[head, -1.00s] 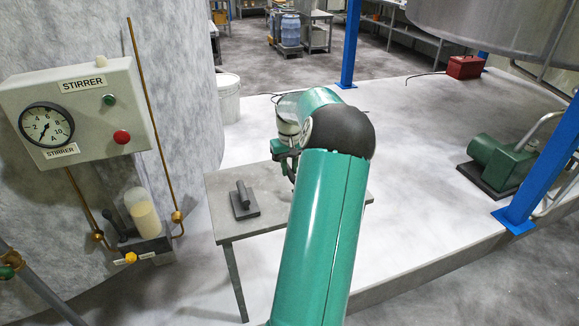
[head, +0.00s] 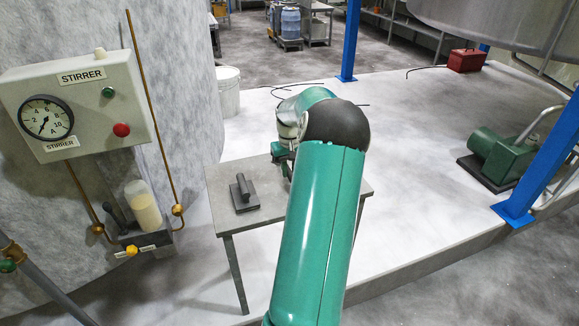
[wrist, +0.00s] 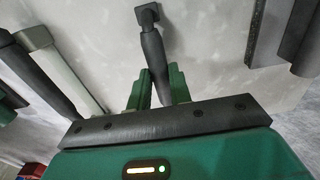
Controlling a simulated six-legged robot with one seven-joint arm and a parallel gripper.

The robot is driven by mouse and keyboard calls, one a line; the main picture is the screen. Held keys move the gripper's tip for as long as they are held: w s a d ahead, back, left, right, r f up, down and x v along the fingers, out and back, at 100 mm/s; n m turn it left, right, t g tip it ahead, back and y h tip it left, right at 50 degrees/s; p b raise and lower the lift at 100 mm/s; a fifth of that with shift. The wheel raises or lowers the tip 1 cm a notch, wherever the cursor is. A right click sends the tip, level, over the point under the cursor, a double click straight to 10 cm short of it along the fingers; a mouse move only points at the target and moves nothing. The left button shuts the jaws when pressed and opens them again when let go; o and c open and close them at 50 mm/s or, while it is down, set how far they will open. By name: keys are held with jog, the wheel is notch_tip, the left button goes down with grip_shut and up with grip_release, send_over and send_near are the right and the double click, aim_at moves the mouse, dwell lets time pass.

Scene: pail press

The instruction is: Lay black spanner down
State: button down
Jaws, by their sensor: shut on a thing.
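In the wrist view the black spanner (wrist: 153,50) is a dark bar with a square head at its far end. My gripper (wrist: 160,80) has its two green fingers shut on it, one on each side. The head end points away from my gripper, over a pale grey surface. I cannot tell whether the spanner touches that surface. In the head view my gripper (head: 282,158) shows only in part at the small grey table (head: 275,208), beside my arm. The spanner cannot be made out there.
A dark grey block with a handle (head: 244,195) lies on the table's left part. In the wrist view a dark bar and a pale bar (wrist: 62,70) lie at left. The stirrer box (head: 72,105) stands left of the table. A white bucket (head: 228,92) stands behind.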

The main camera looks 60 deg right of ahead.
jog(key=shift+f, duration=0.15)
jog(key=c, duration=1.2)
grip_release()
jog(key=shift+f, duration=0.1)
notch_tip(320, 180, up, 14)
jog(key=shift+f, duration=0.1)
